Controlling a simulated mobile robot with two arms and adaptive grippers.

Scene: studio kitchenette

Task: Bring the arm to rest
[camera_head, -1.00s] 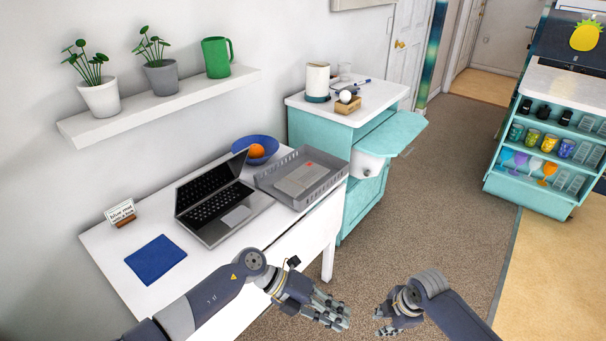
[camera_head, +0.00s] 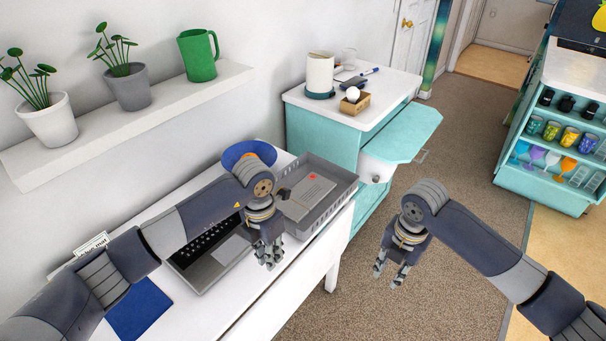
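My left arm comes in from the left across the white desk. My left gripper (camera_head: 269,252) points down in front of the laptop (camera_head: 212,262) and hides part of it. My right gripper (camera_head: 391,274) hangs over the carpet at the right of the desk, fingers pointing down, with nothing seen in it. Its fingertips look a little apart. The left fingers are bunched in view, and I cannot tell how far apart they are. I see no object in the left one.
A grey tray (camera_head: 341,201) holding a flat grey item stands on the white desk (camera_head: 262,319), beside a blue bowl (camera_head: 236,154). A blue mat (camera_head: 140,312) lies at the front. Carpet (camera_head: 455,160) is clear.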

